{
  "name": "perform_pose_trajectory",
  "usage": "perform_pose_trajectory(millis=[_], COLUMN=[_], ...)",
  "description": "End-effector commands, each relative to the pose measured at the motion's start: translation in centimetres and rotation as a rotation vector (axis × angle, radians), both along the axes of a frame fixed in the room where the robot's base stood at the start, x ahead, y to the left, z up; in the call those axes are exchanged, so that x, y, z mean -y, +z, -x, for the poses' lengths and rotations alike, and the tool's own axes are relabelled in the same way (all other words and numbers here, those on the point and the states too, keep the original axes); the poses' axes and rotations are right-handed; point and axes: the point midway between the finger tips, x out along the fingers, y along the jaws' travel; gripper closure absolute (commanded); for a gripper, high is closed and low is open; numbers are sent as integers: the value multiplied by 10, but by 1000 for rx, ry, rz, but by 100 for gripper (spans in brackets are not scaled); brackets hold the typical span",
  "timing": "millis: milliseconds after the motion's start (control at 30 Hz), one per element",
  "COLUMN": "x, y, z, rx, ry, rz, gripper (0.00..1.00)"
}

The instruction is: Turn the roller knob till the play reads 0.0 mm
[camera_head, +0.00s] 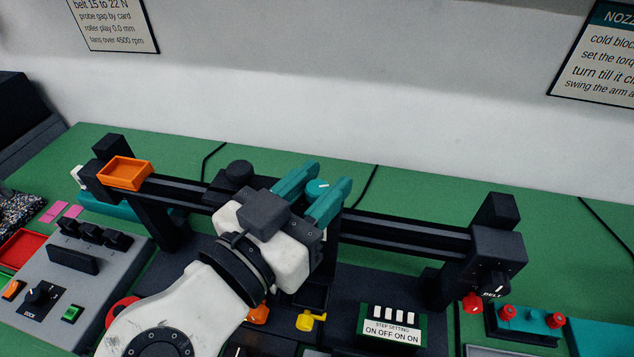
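A small round teal knob (318,187) with a white mark sits on the dark rail, seen between my fingers; I take it for the roller knob, though no label on it shows. My gripper (326,178) reaches over the rail with its two teal fingers apart, one on each side of the knob. I cannot tell whether they touch it or are only above it. No play readout is legible.
A black round knob (239,171) stands left of my fingers. An orange tray (125,173) sits at the rail's left end, a BELT knob (494,285) at its right. A step-setting switch block (392,327) and yellow lever (306,321) lie in front. Green bench behind is mostly clear.

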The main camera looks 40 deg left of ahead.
Motion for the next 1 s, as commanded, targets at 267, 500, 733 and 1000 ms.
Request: perform_pose_trajectory(millis=[267,500,733,1000], x=[0,0,5,13], y=[0,0,-2,-1], z=[0,6,44,91], rx=[1,3,3,1], ry=[0,2,6,4], rz=[0,0,-2,0], gripper=[47,47,47,47])
